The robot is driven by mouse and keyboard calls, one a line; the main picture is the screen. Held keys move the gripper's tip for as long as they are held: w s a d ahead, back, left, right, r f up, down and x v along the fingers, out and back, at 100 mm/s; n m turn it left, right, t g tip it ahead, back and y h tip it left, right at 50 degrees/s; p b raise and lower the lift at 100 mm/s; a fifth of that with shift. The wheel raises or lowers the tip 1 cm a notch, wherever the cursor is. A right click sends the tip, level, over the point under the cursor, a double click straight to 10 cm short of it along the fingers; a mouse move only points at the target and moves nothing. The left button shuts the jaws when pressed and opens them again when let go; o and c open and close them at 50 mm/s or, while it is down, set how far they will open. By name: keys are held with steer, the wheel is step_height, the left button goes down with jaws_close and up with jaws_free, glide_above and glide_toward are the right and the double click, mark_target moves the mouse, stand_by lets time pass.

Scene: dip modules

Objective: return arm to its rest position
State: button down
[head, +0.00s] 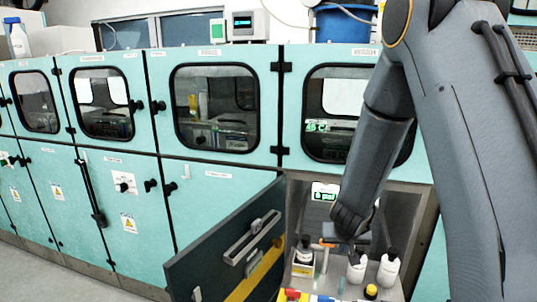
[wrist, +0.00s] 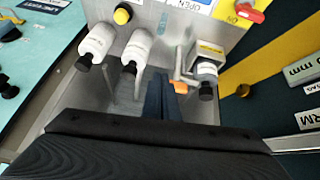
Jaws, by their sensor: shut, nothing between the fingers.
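My arm reaches down from the upper right in the head view, in front of the open lower compartment. My gripper shows as dark blue fingers in the wrist view (wrist: 163,97). The fingers are shut and empty, above the compartment floor, between a white bottle (wrist: 135,50) and a bottle in a holder (wrist: 206,72). The black wrist housing hides the lower part of the wrist view. In the head view the wrist covers part of the compartment, and the fingers cannot be made out clearly.
The open dark door (head: 215,250) swings out left of the compartment. Two white bottles with black caps (head: 357,268) (head: 389,268) and a holder with a bottle (head: 303,262) stand inside. A yellow knob (head: 371,291) is at the front. Closed teal cabinets (head: 222,222) line the left.

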steer(key=s+a+r+g+b, duration=0.1)
steer(key=s+r, duration=0.1)
steer(key=s, duration=0.5)
steer(key=s+a+r+n+g+y+b, duration=0.1)
steer(key=s+a+r+g, duration=0.1)
steer(key=s, duration=0.6)
steer(key=s+a+r+n+g+y+b, duration=0.1)
steer(key=s+r, duration=0.2)
steer(key=s, duration=0.5)
steer(key=shift+a+g, duration=0.2)
steer(key=shift+g, duration=0.1)
steer(key=shift+w, duration=0.1)
stand_by(0.4)
steer(key=shift+d, duration=0.15)
stand_by(3.0)
